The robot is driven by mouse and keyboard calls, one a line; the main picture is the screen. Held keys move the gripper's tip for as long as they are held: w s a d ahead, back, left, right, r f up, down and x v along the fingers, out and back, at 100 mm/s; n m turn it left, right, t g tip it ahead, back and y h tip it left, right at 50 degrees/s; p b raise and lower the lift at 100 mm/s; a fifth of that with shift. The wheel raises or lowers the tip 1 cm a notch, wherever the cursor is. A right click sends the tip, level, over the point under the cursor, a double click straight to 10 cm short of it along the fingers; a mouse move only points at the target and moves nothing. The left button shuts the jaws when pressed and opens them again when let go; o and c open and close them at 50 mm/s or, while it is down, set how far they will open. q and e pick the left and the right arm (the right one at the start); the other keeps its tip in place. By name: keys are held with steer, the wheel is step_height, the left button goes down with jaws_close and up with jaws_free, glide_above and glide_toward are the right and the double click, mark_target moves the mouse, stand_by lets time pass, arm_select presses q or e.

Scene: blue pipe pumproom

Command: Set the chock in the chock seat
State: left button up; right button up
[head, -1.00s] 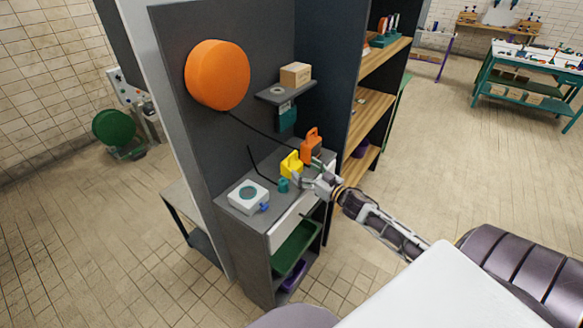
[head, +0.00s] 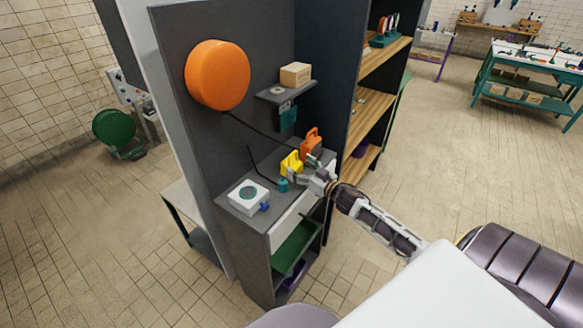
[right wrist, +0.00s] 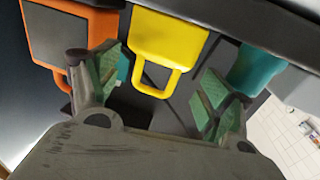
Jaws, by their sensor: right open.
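A yellow block with a loop handle (head: 291,161) stands on the grey bench; it is likely the chock. In the right wrist view the yellow block (right wrist: 168,38) has its handle pointing toward my palm. My right gripper (head: 304,172) is open at the bench's front edge. In the right wrist view its green-padded fingers (right wrist: 157,88) are spread to either side of the yellow handle, with no clear contact. An orange block with a handle (head: 311,143) stands just behind; it also shows in the wrist view (right wrist: 72,35). I cannot tell which thing is the chock seat.
A white box with a round teal top (head: 248,196) sits on the bench at left. A small teal piece (head: 283,185) stands by the yellow block. An orange disc (head: 217,75) is on the back panel. A small shelf (head: 283,94) carries a wooden block (head: 295,74).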

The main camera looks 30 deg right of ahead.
steer(key=shift+w+a+p, duration=0.2)
steer(key=shift+w+a, duration=0.05)
steer(key=shift+w, duration=0.95)
steer(key=shift+w+a+p, duration=0.15)
steer(key=shift+w+a, duration=0.1)
steer(key=shift+w, duration=0.95)
steer(key=c, duration=1.2)
steer(key=shift+r, duration=0.15)
steer(key=shift+r+p, duration=0.3)
steer(key=shift+r, duration=4.6)
steer(key=shift+s, duration=0.1)
